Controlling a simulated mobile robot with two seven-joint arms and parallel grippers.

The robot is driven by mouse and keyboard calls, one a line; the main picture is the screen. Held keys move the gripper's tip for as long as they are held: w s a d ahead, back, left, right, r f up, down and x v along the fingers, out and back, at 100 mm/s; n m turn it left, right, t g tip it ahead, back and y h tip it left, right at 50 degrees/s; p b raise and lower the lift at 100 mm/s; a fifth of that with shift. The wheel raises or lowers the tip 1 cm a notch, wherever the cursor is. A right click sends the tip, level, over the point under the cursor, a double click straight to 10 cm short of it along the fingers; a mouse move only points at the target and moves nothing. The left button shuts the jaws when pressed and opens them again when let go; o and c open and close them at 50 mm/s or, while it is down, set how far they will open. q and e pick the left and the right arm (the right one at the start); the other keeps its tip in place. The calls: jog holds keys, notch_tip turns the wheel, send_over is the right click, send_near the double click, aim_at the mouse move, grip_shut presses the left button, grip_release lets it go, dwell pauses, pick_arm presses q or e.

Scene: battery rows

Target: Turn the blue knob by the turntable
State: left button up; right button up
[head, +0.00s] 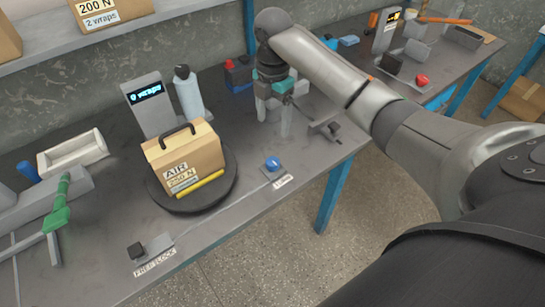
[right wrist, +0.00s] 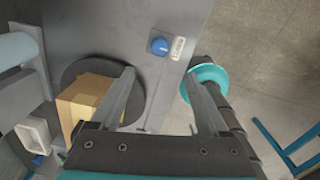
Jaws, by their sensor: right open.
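The blue knob (head: 272,163) sits on a small grey plate near the table's front edge, right of the round dark turntable (head: 215,195). A cardboard box (head: 185,160) with a black handle and a yellow strip stands on the turntable. My right gripper (head: 274,122) is open and empty, above the table behind the knob and apart from it. In the right wrist view the knob (right wrist: 159,46) shows in full, beyond the gap between the open fingers (right wrist: 160,80). My left gripper is not in view.
A grey display stand (head: 148,105) and a pale bottle (head: 189,95) stand behind the turntable. A black-knobbed lever (head: 140,250) marked FREE and LOCK is at the front. A white tray (head: 75,153) and green-handled tool (head: 57,215) lie left.

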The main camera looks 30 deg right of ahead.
aim_at(273, 160)
notch_tip(273, 160, down, 15)
jog(key=b, duration=0.3)
jog(key=shift+d, duration=0.1)
jog(key=shift+c, duration=0.2)
grip_shut()
dwell(0.5)
